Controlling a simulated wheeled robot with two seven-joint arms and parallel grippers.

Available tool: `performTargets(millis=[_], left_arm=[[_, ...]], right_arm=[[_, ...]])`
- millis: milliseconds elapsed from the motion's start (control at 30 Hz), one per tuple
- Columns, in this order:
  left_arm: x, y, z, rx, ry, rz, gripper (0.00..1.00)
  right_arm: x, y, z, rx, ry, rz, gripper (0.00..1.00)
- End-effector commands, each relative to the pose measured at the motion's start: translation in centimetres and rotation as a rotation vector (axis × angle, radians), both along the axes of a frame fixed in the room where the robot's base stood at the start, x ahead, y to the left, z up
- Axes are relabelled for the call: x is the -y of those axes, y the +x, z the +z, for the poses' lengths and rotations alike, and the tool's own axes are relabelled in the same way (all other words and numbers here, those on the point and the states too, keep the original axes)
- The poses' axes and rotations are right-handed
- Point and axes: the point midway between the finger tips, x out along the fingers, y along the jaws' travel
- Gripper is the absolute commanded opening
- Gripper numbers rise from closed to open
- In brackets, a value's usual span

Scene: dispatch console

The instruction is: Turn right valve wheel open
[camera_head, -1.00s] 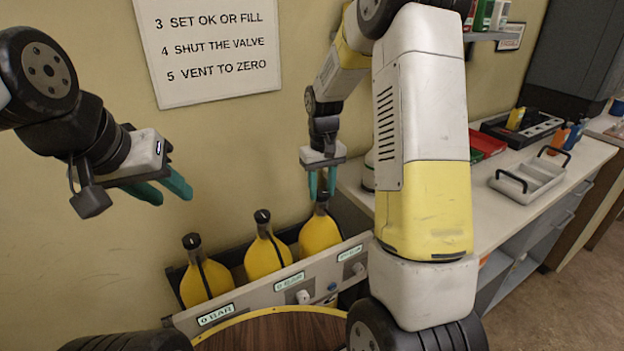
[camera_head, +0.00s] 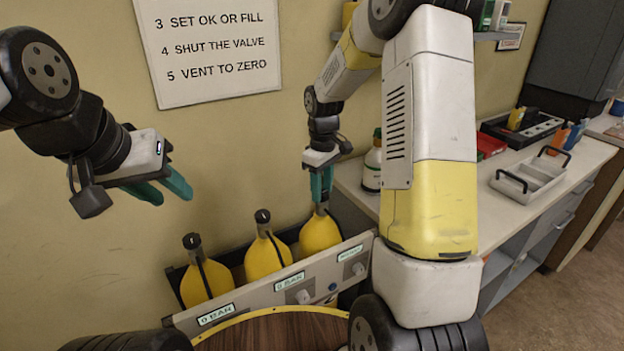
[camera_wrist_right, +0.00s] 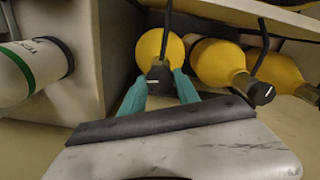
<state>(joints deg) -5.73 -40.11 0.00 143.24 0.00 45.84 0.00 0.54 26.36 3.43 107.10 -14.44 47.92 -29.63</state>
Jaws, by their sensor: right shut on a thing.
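Several yellow cylinders with black valve wheels on top stand in a rack. The right cylinder (camera_head: 320,233) stands under my right gripper (camera_head: 321,192). Its black valve wheel (camera_wrist_right: 158,78), with a white mark, is between the teal fingers of the right gripper (camera_wrist_right: 162,92) in the right wrist view. This gripper is shut on that wheel, and its fingers mostly hide the wheel in the head view. My left gripper (camera_head: 172,192) is open and empty, in the air in front of the wall at the left.
The middle cylinder (camera_head: 262,257) and the left cylinder (camera_head: 205,281) stand close beside it. A labelled panel (camera_head: 250,297) runs in front. A white bottle (camera_head: 373,168) stands on the counter (camera_head: 560,180), close to my right arm. A tray (camera_head: 533,184) stands further right.

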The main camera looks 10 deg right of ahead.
Motion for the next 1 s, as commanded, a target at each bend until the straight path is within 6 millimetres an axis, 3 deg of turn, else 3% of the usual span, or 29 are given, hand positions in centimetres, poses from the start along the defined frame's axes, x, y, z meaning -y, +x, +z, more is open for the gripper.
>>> performTargets(millis=[333,367,433,467,767,1000], left_arm=[[0.0,0.0,0.0,0.000,0.000,0.000,0.36],[0.0,0.0,0.0,0.000,0.000,0.000,0.36],[0.0,0.0,0.0,0.000,0.000,0.000,0.36],[0.0,0.0,0.0,0.000,0.000,0.000,0.36],[0.0,0.0,0.0,0.000,0.000,0.000,0.36],[0.0,0.0,0.0,0.000,0.000,0.000,0.36]], right_arm=[[0.0,0.1,0.1,0.003,-0.001,0.004,0.00],[0.0,0.1,0.1,0.003,-0.001,0.004,0.43],[0.0,0.1,0.1,0.003,0.000,0.003,0.57],[0.0,0.1,0.1,0.003,0.000,0.003,0.59],[0.0,0.0,0.1,0.001,0.000,0.002,0.59],[0.0,0.1,3.1,0.006,0.000,0.000,0.59]])
